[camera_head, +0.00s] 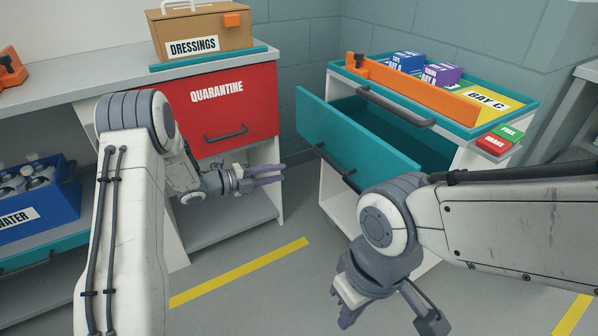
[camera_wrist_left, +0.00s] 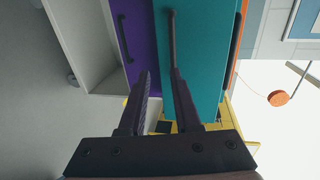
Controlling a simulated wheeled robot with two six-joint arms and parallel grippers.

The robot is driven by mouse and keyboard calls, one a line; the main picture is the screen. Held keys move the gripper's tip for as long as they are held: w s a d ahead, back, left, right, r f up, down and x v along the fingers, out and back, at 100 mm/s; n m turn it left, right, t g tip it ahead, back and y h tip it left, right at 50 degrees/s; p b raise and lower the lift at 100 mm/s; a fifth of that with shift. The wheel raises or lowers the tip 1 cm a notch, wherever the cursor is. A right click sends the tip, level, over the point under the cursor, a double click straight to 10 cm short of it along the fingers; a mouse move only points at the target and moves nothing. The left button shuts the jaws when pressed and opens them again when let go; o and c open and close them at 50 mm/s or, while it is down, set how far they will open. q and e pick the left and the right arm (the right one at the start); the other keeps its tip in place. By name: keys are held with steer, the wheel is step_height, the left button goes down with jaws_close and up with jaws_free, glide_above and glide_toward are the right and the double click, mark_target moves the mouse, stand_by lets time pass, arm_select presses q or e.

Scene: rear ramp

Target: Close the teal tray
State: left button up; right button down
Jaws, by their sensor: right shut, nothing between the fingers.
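The teal tray (camera_head: 345,130) is pulled out of the white cabinet at the right in the head view, with its dark inside showing and a dark handle on its front. Its front also shows in the left wrist view (camera_wrist_left: 205,65), which is turned on its side. My left gripper (camera_head: 268,175) is left of the tray and apart from it in the head view, its purple fingers spread with nothing between them. My right gripper (camera_head: 388,318) is low in front of the cabinet, shut and empty, with the arm covering part of the cabinet.
An orange bar (camera_head: 410,88) and blue and purple boxes are on the cabinet top. A red quarantine front (camera_head: 222,110) is at left, under a dressings box (camera_head: 205,32). A blue water crate (camera_head: 38,200) is far left. A purple front (camera_wrist_left: 135,40) lies beside the teal one.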

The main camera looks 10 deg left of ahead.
arm_select(q)
steer(key=shift+m+g, duration=0.3)
steer(key=shift+g, duration=0.1)
steer(key=s, duration=0.1)
steer(key=s+a+r, duration=0.1)
steer(key=s, duration=0.1)
steer(key=shift+s+a+r+p, duration=0.25)
steer(key=shift+a+r+p, duration=0.05)
steer(key=shift+a+p, duration=0.1)
